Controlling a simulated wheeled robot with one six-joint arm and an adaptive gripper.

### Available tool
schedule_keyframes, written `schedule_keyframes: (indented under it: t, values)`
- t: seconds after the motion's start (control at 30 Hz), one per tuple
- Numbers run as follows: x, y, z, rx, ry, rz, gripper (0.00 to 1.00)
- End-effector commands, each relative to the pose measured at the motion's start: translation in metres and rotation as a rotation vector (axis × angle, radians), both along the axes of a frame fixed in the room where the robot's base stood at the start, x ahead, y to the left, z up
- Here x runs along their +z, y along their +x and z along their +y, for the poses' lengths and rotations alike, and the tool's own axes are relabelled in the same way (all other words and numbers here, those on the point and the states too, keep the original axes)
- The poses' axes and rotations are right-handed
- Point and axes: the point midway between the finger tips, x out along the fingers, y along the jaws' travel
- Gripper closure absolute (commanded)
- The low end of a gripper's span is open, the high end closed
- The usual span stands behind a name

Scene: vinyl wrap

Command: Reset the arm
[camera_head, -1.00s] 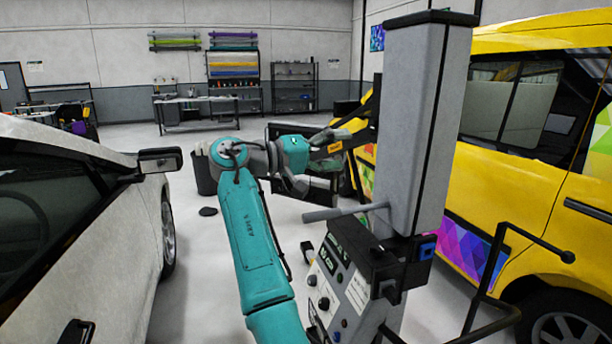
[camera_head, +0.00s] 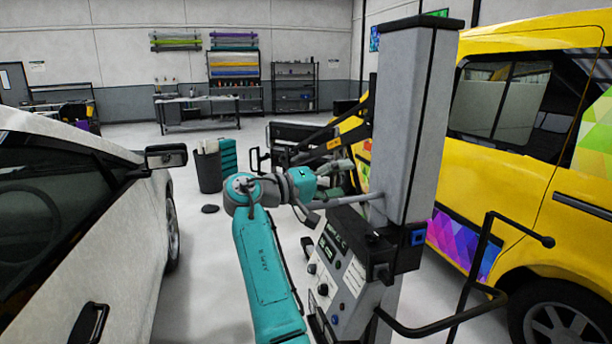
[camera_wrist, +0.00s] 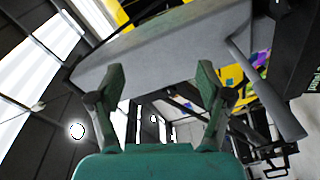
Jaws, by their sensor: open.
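My teal arm (camera_head: 268,265) rises from the bottom centre of the head view, with its elbow bent in front of a black bin. Its wrist turns right, and my gripper (camera_head: 340,168) is small and just left of a grey post (camera_head: 402,120). In the wrist view, the two green fingers of my gripper (camera_wrist: 160,75) stand apart with nothing held between them. The post's grey body (camera_wrist: 160,45) fills the upper view behind the fingers. I cannot tell the exact gap between fingers and post.
The post carries a control panel (camera_head: 333,265), a grey rod (camera_head: 345,200) and black handlebars (camera_head: 440,328). A white car (camera_head: 60,220) stands left and a yellow van (camera_head: 570,230) right. Floor between the vehicles is partly clear.

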Motion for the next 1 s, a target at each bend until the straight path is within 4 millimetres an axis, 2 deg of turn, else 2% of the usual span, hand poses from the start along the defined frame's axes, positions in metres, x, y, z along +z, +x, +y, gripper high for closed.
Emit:
schedule_keyframes:
  t: [0.17, 0.27, 0.53, 0.77, 1.0]
  values:
    - [-0.052, 0.007, -0.009, 0.062, -0.002, 0.033, 0.22]
    - [-0.091, 0.010, -0.016, 0.111, 0.000, 0.054, 0.22]
    - [-0.225, 0.001, -0.039, 0.288, 0.035, 0.120, 0.22]
    - [-0.328, -0.030, -0.059, 0.430, 0.095, 0.161, 0.22]
    - [-0.422, -0.083, -0.076, 0.564, 0.183, 0.184, 0.22]
